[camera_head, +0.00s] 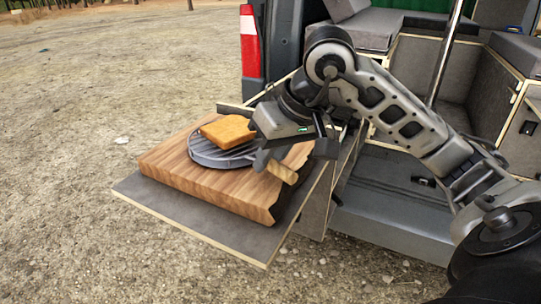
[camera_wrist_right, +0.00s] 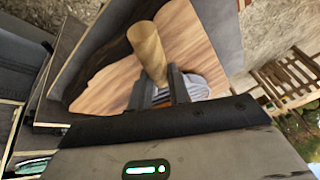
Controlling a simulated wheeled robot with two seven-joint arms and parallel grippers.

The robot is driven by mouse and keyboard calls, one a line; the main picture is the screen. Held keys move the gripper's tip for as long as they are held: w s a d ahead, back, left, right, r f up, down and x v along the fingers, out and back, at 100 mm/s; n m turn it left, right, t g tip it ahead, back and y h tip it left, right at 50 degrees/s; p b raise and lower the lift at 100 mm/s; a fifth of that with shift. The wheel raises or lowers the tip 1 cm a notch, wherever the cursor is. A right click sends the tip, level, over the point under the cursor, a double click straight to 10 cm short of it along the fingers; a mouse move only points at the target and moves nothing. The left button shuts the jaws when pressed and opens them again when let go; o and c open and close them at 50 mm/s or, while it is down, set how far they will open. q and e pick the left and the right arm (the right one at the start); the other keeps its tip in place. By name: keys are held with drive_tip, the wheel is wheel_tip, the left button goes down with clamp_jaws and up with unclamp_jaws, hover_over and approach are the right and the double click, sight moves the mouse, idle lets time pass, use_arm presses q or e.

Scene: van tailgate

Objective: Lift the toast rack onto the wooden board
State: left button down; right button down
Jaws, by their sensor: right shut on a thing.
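The toast rack (camera_head: 208,160) is a round, grey, ribbed grill with a wooden handle (camera_head: 282,172). A browned slice of toast (camera_head: 228,132) lies on it. The rack is over the wooden board (camera_head: 180,172); I cannot tell whether it rests fully on it. My right gripper (camera_head: 270,158) is shut on the rack near the handle. In the wrist view the handle (camera_wrist_right: 147,50) sticks out past the fingers (camera_wrist_right: 161,90), and part of the ribbed grill (camera_wrist_right: 200,88) shows behind them. My left gripper is not in view.
The board lies on a dark grey fold-out shelf (camera_head: 190,222) beside the van's open rear. The van's tail light (camera_head: 249,40) and grey interior units (camera_head: 430,65) stand behind and right. A metal pole (camera_head: 445,50) rises behind my right arm. Gravel ground lies left.

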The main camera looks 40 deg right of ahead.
drive_tip(key=shift+f, duration=0.1)
drive_tip(key=c, duration=1.2)
unclamp_jaws()
drive_tip(key=shift+c, duration=0.2)
drive_tip(key=p+v, duration=0.2)
drive_tip(key=v, duration=1.4)
